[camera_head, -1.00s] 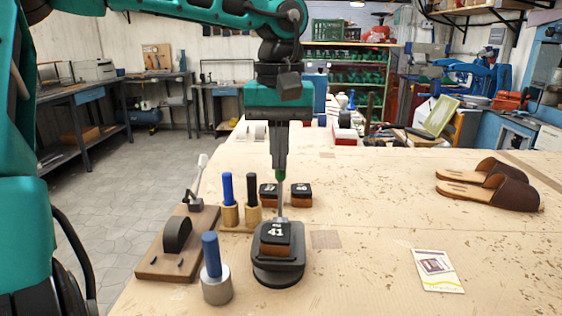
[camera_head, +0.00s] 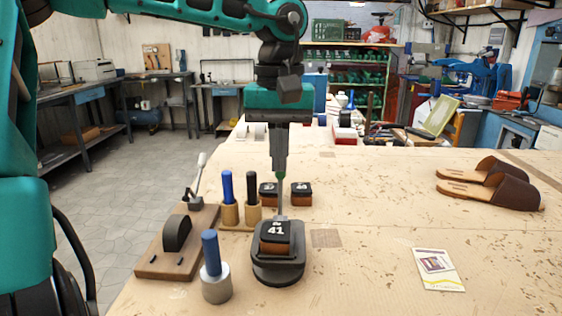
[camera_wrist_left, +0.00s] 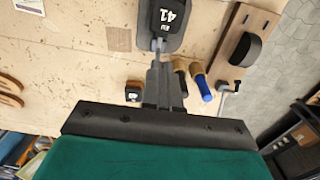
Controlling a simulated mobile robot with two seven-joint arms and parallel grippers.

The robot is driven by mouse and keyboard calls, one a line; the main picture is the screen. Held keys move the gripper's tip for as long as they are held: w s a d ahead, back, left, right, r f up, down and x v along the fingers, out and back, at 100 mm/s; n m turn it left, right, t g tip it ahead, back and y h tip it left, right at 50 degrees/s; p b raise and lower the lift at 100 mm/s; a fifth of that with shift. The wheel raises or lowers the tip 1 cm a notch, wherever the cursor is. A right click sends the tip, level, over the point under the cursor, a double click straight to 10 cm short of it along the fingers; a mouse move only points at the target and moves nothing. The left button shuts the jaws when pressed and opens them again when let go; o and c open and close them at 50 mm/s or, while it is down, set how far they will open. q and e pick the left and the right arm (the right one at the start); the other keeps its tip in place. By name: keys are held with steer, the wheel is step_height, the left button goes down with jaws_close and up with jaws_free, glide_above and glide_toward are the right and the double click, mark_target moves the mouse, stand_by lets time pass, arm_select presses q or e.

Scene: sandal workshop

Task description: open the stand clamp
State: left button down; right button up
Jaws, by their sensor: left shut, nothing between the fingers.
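A black stand (camera_head: 279,271) sits on the workbench and carries a dark block marked 41 (camera_head: 276,238) with a brown side. In the left wrist view the block (camera_wrist_left: 169,14) is at the top edge. My left gripper (camera_head: 279,170) is shut and empty, pointing down just above the rod. Whether the fingertips touch it, I cannot tell. In the left wrist view the fingers (camera_wrist_left: 158,68) end close to the rod. My right gripper is out of view.
Left of the stand are a blue-handled tool (camera_head: 213,263), upright tools in wooden holders (camera_head: 229,206) and a wooden board (camera_head: 165,262) with a black part. Two small blocks (camera_head: 301,194) stand behind. Sandals (camera_head: 490,187) and a card (camera_head: 438,268) lie right. The bench's middle right is clear.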

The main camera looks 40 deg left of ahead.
mark_target(280, 179)
arm_select(q)
steer(key=shift+f+b, duration=1.15)
steer(key=shift+f, duration=0.85)
steer(key=shift+w, duration=0.1)
steer(key=shift+w+a+f+p, duration=0.1)
steer(key=shift+w+a+p, duration=0.2)
steer(key=shift+w+a, duration=0.15)
steer(key=shift+w+a+f, duration=0.2)
steer(key=shift+w+a, duration=0.15)
steer(key=shift+w+a+f+p, duration=0.35)
steer(key=shift+w+a+p, duration=0.2)
steer(key=shift+w+a, duration=0.3)
steer(key=shift+d, duration=0.1)
